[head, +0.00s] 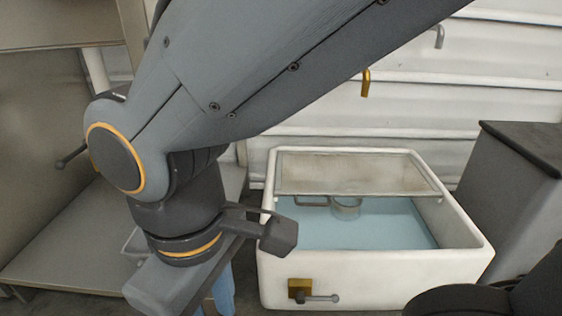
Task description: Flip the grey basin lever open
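The white basin (375,290) stands right of centre, with blue water inside. On its front wall, low and left of centre, is a brass block (299,289) with a short grey lever (323,298). The lever points right and lies about level. My gripper (180,284) hangs at the lower left, to the left of the basin and apart from the lever.
A framed panel (350,172) covers the basin's back part, with a clear cup (346,208) near its edge. A dark grey box (510,185) stands right of the basin. A brass hook (366,82) and a grey hook (440,37) are on the back wall.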

